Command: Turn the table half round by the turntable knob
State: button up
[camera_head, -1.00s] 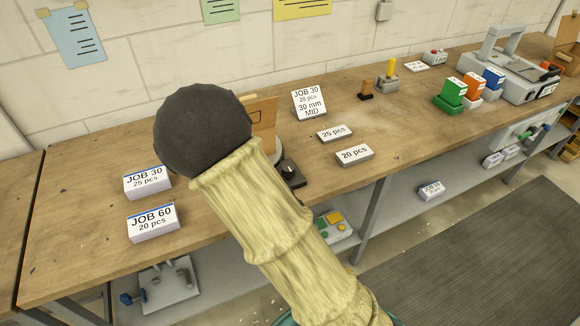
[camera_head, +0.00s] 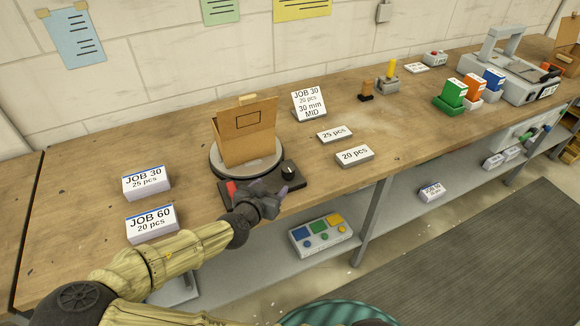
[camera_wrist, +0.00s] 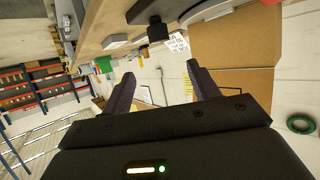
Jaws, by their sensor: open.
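The turntable (camera_head: 215,165) is a round grey disc on a dark base near the bench's front edge. A brown cardboard box with a raised flap (camera_head: 247,135) stands on it. A black knob (camera_head: 289,171) with a pale mark sits on the right of the base. My gripper (camera_head: 277,201) is open and empty at the base's front edge, just in front of the knob and apparently apart from it. In the wrist view, its two fingers (camera_wrist: 160,75) are spread. A dark block there (camera_wrist: 157,31), below the disc's edge, looks like the knob.
A red part (camera_head: 231,189) shows on the base's left, beside my wrist. Labelled paper stacks, JOB 30 (camera_head: 147,184) and JOB 60 (camera_head: 153,226), lie to the left. The 20 pcs block (camera_head: 354,155) lies to the right. A button panel (camera_head: 320,236) is on the lower shelf.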

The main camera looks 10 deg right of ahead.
aim_at(288, 169)
jog(key=p+x, duration=0.3)
jog(key=x, duration=1.4)
jog(key=shift+w+d+f, duration=0.1)
jog(key=shift+w+f, duration=0.05)
jog(key=shift+f, duration=0.05)
jog(key=shift+c, duration=0.4)
jog(key=c, duration=0.9)
